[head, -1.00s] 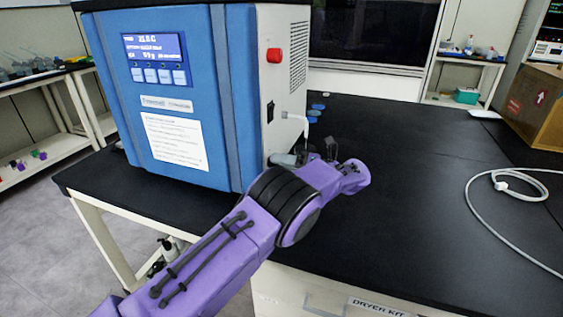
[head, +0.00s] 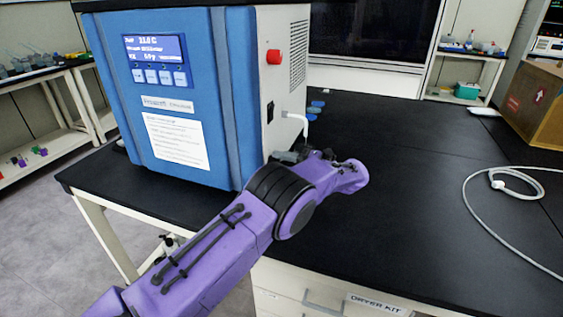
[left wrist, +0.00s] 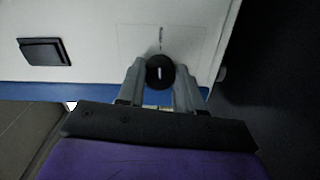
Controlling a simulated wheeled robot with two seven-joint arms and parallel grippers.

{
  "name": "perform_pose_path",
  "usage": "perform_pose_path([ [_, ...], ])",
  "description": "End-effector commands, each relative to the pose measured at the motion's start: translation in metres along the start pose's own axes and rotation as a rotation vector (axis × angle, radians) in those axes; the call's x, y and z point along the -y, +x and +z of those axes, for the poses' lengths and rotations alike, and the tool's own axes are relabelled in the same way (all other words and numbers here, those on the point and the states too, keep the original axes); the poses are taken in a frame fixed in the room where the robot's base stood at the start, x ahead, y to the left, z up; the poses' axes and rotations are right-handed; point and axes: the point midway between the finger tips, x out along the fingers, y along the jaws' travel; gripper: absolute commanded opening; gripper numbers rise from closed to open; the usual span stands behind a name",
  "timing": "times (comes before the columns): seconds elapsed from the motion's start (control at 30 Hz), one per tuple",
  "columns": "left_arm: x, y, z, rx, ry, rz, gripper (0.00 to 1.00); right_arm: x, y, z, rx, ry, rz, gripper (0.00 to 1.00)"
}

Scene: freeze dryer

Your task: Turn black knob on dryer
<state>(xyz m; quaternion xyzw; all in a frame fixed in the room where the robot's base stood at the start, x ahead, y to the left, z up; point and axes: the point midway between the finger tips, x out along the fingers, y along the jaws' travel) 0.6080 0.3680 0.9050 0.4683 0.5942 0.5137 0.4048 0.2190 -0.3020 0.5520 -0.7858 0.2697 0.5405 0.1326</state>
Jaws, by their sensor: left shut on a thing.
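The freeze dryer (head: 170,95) is a blue-fronted box with a pale side panel, standing on the black bench. Its round black knob (left wrist: 160,71) with a white pointer line sits on the pale side panel in the left wrist view. The pointer lies nearly in line with a short dark mark on the panel. My left gripper (left wrist: 160,80) is shut on the knob, one grey finger on each side. In the head view, my left gripper (head: 288,156) is against the dryer's lower side, and the knob is hidden there. My right gripper is not in view.
A red button (head: 273,56) and a dark switch (head: 270,112) are on the dryer's side. A white hose leaves the side just above my gripper. A white cable (head: 500,185) and a cardboard box (head: 540,105) are at the right. The middle of the bench (head: 420,180) is clear.

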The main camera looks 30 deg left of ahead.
Motion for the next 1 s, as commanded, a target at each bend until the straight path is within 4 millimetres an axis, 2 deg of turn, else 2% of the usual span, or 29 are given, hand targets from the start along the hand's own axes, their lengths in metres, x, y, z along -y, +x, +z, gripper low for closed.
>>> perform_pose_path([
  [0.47, 0.0000, -0.0002, 0.0002, 0.001, 0.016, 0.001, 0.05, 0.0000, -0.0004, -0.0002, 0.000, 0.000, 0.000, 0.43],
  [0.5, 0.0000, -0.0002, 0.0002, 0.001, 0.016, 0.001, 0.39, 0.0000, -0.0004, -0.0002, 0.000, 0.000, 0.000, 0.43],
  [0.57, 0.0000, -0.0002, 0.0002, 0.001, 0.016, 0.001, 0.58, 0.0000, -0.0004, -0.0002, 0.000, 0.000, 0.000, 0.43],
  [0.6, 0.0000, -0.0002, 0.0002, 0.001, 0.016, 0.001, 0.61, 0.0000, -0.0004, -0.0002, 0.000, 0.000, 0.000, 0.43],
  [1.0, -0.0003, -0.0056, -0.0060, -0.016, 0.015, -0.002, 0.61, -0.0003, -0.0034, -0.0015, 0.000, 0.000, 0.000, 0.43],
])
